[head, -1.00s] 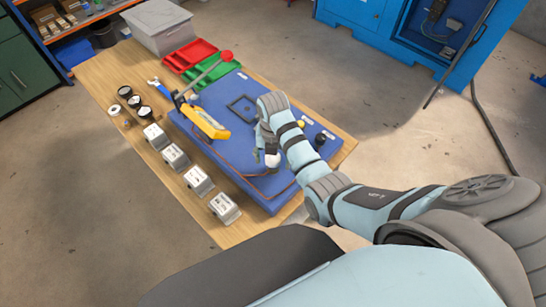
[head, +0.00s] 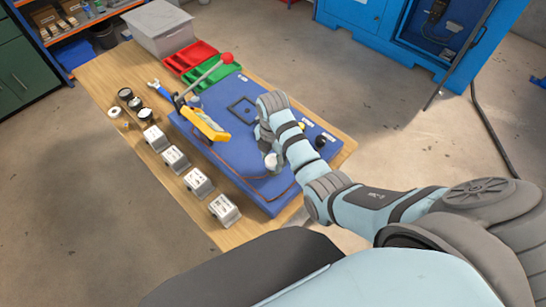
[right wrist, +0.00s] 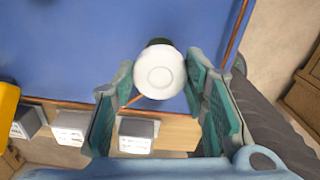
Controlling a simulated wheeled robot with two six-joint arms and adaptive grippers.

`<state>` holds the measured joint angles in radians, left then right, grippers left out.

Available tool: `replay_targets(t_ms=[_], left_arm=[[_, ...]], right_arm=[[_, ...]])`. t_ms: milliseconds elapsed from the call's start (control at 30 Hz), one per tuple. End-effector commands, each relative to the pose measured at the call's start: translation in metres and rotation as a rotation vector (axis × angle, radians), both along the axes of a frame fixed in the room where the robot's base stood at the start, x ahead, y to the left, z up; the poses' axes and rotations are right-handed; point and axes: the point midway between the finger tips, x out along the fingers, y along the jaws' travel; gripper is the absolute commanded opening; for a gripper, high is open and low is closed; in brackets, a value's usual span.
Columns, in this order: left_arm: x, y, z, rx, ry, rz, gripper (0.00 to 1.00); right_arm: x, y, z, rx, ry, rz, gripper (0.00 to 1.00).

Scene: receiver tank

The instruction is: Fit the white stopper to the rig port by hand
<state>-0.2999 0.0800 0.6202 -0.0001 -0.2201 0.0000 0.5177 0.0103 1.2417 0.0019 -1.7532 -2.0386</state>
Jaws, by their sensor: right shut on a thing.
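The white stopper (right wrist: 159,75) is a round white disc with a raised ring, between the two teal finger pads of my right gripper (right wrist: 160,95) in the right wrist view. The gripper is shut on it. In the head view the stopper (head: 270,162) shows as a small white spot below my right gripper (head: 266,150), over the near part of the blue rig board (head: 235,160). A dark round part (right wrist: 159,42) shows just behind the stopper; I cannot tell whether it is the port or part of the stopper. My left gripper is not in view.
Several grey-white boxes (head: 175,158) line the left edge of the wooden table (head: 100,75). A yellow device (head: 208,125) and a red-tipped lever (head: 227,58) stand on the board's left side. A black knob (head: 320,141) sits right of my gripper. Red (head: 190,55) and green trays lie behind.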

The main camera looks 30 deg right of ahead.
Motion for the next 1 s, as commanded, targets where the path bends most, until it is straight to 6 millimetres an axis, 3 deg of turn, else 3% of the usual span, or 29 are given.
replay_targets(t_ms=[100, 167, 200, 333, 667, 1000], left_arm=[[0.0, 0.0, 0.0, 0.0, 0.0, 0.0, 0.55], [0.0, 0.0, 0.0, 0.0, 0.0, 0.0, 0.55], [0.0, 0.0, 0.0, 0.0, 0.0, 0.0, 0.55], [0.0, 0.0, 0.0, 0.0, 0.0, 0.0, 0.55], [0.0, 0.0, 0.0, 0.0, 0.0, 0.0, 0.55], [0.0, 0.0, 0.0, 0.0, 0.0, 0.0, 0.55]], right_arm=[[0.0, 0.001, -0.001, 0.001, 0.001, -0.721, 0.0], [0.0, 0.001, -0.002, 0.001, 0.001, -1.109, 0.0], [0.0, 0.001, -0.002, 0.002, 0.002, -1.29, 0.41], [0.0, 0.001, -0.002, 0.002, 0.001, -1.268, 0.62], [0.0, 0.0, 0.001, 0.001, 0.0, -1.267, 0.63], [0.001, 0.001, 0.063, 0.002, -0.002, -1.266, 0.63]])
